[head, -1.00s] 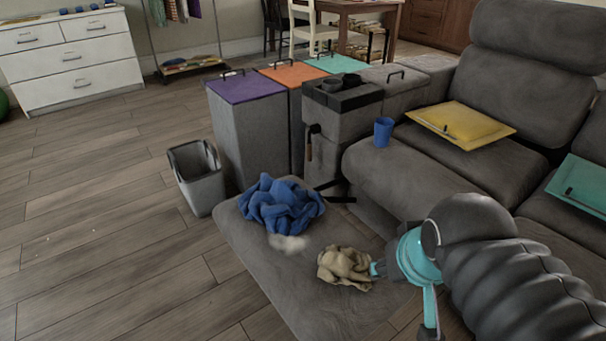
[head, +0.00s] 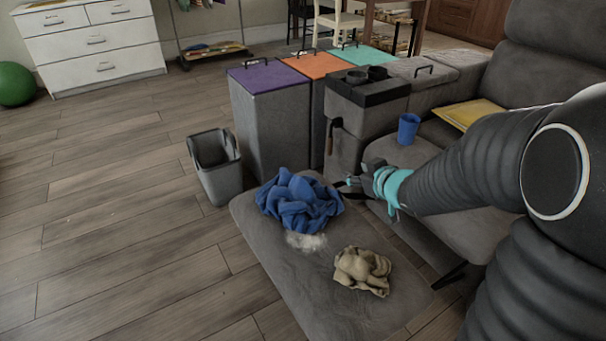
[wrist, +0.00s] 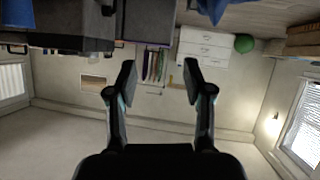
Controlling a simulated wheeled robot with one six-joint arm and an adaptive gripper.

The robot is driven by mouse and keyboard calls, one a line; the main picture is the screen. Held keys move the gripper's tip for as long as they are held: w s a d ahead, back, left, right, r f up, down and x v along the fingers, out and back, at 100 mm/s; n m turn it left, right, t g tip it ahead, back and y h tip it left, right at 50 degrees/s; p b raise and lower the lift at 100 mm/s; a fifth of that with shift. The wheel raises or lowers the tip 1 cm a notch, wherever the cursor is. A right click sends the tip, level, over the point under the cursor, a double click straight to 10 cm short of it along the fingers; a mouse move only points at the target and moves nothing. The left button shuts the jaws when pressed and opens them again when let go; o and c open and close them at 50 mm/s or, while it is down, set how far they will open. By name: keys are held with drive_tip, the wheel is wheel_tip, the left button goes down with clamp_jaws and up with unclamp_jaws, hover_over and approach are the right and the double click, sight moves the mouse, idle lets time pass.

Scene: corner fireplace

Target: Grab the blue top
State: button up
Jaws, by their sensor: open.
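The blue top (head: 298,201) lies crumpled on the far end of the grey footrest (head: 345,305). A small part of it also shows at the top edge of the wrist view (wrist: 213,9). My gripper (head: 346,187) is just to the right of the blue top and appears a little above the footrest. Its two fingers stand apart with nothing between them in the wrist view (wrist: 160,82). Whether a fingertip touches the cloth cannot be told.
A beige cloth (head: 362,271) and a white fluffy patch (head: 306,241) lie on the footrest nearer me. A grey bin (head: 216,165) and lidded boxes (head: 270,115) stand behind it. A blue cup (head: 408,129) is on the sofa side. The wooden floor at left is clear.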

sight(302, 179)
drive_tip(key=w+a+f+y, duration=0.1)
drive_tip(key=w+a+f, duration=0.1)
drive_tip(key=a+f, duration=0.1)
drive_tip(key=w+a+f+n+g+y, duration=0.1)
drive_tip(key=w+a+f, duration=0.2)
drive_tip(key=a, duration=0.3)
drive_tip(key=w+a+f+n+g+y, duration=0.1)
drive_tip(key=w+a+f+y, duration=0.1)
drive_tip(key=a, duration=0.3)
drive_tip(key=shift+w+a+f+b, duration=0.2)
drive_tip(key=shift+w+f+b, duration=0.15)
drive_tip(key=shift+w+f, duration=0.4)
drive_tip(key=shift+c, duration=0.2)
clamp_jaws()
